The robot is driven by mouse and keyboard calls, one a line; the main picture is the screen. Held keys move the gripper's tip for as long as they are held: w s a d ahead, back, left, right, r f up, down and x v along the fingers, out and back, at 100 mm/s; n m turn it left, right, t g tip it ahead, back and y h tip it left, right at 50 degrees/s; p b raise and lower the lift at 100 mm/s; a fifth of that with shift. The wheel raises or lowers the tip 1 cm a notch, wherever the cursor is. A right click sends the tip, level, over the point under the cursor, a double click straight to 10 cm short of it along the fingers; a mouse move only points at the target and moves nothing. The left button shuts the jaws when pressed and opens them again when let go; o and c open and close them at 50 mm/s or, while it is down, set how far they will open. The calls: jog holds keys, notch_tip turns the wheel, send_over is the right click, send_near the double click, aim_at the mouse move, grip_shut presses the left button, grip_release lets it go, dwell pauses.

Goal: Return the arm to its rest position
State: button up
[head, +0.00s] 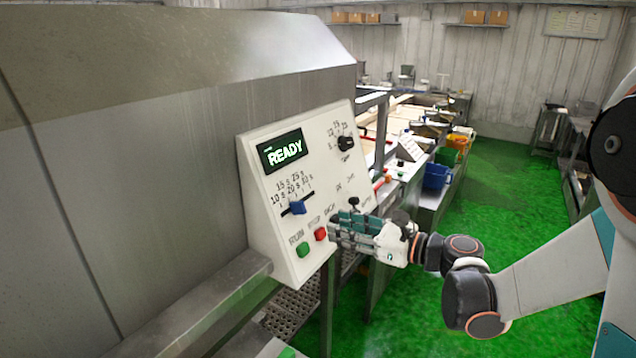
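My gripper (340,232) is in the head view, just in front of the lower right part of a white control panel (316,180). It points left toward the panel, beside the red button (320,234). I cannot tell whether it touches the panel, and its finger opening is hard to make out. My arm (545,282) reaches in from the right edge. The panel's screen (283,151) reads READY. A green button (303,250), a blue slider knob (297,208) and a black dial (346,143) are on the panel. My gripper hides part of the panel's lower right.
A large metal machine housing (180,150) fills the left, with a metal ledge (200,310) below. Worktables with blue (436,176), green (447,156) and orange bins (458,141) run behind the panel. Open green floor (510,205) lies at the right. A perforated metal step (290,312) is under the panel.

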jog(key=s+a+f+n+g+h+b, duration=0.25)
jog(key=s+f+n+h+b, duration=0.35)
jog(key=s+f+n+b, duration=0.6)
jog(key=s+d+f+n+h+b, duration=0.7)
jog(key=s+d+f+n+b, duration=0.3)
jog(key=s+d+f+n, duration=0.1)
notch_tip(320, 180, down, 4)
jog(key=shift+s+r+n+g+h, duration=0.3)
jog(key=shift+s+n+g, duration=0.2)
jog(key=shift+s, duration=0.6)
jog(key=shift+f, duration=0.1)
dwell(0.8)
